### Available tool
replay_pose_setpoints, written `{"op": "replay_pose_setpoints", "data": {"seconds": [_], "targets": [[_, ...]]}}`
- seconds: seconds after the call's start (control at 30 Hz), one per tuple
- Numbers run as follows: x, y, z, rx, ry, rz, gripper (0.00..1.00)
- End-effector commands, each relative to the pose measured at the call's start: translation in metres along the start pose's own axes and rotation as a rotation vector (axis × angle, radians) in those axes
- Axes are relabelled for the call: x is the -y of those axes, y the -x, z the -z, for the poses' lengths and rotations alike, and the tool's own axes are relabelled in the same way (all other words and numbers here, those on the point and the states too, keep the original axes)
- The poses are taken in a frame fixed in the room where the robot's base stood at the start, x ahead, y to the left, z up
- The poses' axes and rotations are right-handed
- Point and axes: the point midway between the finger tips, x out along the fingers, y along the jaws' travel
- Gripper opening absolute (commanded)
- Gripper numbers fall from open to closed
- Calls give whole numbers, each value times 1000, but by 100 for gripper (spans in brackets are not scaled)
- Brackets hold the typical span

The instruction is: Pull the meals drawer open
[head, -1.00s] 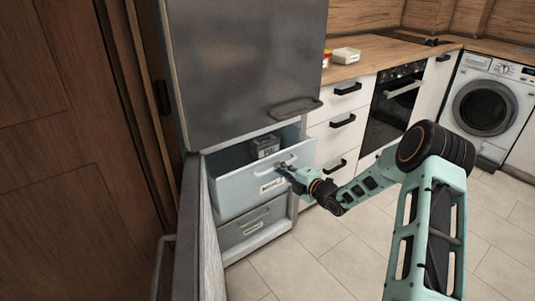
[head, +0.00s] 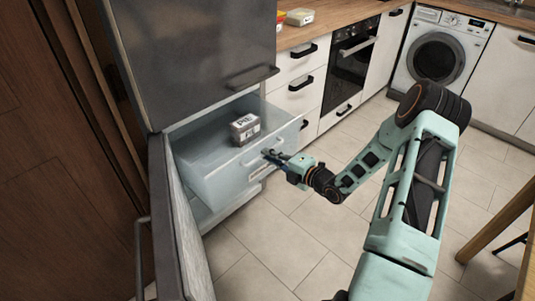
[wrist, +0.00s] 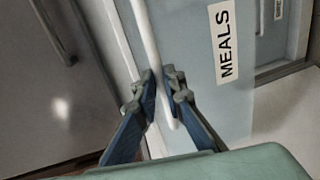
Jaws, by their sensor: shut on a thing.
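The meals drawer (head: 215,177) is a pale, translucent bin in the lower compartment of the tall grey fridge-freezer, and it stands well out. Its "MEALS" label (wrist: 224,42) shows on the front in the wrist view. My gripper (head: 268,155) is at the drawer front, shut on the white bar handle (wrist: 147,35). In the wrist view the two blue-padded fingers (wrist: 158,88) sit on either side of the bar. The handle's middle is partly hidden by the fingers. A small grey box with lettering (head: 245,128) lies inside the drawer.
The lower fridge door (head: 180,225) stands open at the left of the drawer. The upper door (head: 200,60) is shut. White cabinets, an oven (head: 353,65) and a washing machine (head: 437,55) line the back. The tiled floor (head: 330,240) before the drawer is clear.

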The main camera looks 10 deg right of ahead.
Motion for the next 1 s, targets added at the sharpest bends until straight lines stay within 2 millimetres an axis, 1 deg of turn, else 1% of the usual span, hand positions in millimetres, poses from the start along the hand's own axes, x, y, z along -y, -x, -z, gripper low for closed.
{"op": "replay_pose_setpoints", "data": {"seconds": [0.17,0.2,0.33,0.57,0.67,0.77,0.87,1.0], "targets": [[0,0,-1,1,0,0,0],[0,0,-1,1,0,0,13],[0,0,-1,1,0,0,27],[0,0,0,1,0,0,27],[0,3,-1,2,0,1,27],[0,13,-2,3,-1,2,27],[0,32,-2,5,0,1,27],[0,63,-2,5,0,1,27]]}}
